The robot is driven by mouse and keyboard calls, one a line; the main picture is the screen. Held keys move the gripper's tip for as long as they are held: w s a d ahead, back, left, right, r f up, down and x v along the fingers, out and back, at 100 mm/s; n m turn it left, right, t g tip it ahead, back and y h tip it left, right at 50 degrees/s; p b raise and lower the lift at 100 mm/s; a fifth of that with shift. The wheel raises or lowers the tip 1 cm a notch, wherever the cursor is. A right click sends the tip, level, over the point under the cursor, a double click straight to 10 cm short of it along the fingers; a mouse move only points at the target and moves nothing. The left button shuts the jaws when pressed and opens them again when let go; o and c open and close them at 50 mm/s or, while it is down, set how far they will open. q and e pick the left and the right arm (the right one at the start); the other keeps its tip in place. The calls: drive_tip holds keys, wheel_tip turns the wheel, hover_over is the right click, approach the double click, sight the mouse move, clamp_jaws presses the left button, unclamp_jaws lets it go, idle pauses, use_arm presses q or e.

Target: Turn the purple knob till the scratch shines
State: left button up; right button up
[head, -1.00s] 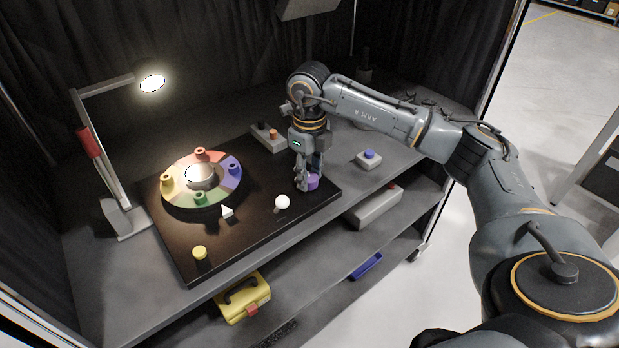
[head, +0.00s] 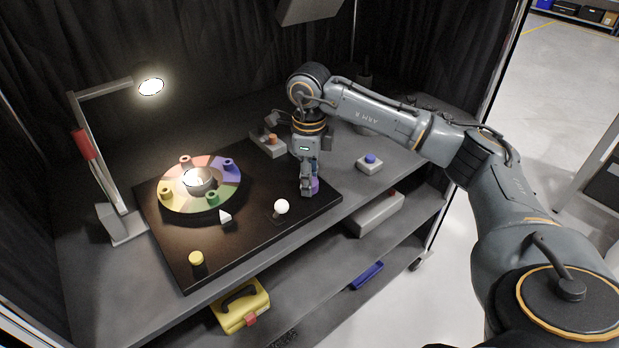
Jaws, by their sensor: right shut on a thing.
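The purple knob (head: 315,186) sits near the right end of the black board (head: 240,235). My right gripper (head: 308,186) points down and is shut on it, hiding most of the knob. On the board's left is a round plate (head: 196,207) with coloured sectors and short posts: red (head: 184,162), yellow (head: 166,194), green (head: 212,198) and purple (head: 228,165). A round metallic piece (head: 200,182) stands at its middle, brightly lit inside. I cannot make out a scratch. My left gripper is not in view.
A lamp (head: 151,87) shines from the left. A white ball (head: 281,207), a white wedge (head: 225,216) and a yellow knob (head: 197,260) stand on the board. A block with an orange knob (head: 271,139) is behind; a blue-button box (head: 370,160) is right.

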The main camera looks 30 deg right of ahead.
drive_tip(key=o, duration=1.2)
drive_tip(key=shift+c, duration=0.2)
wheel_tip(320, 180, up, 12)
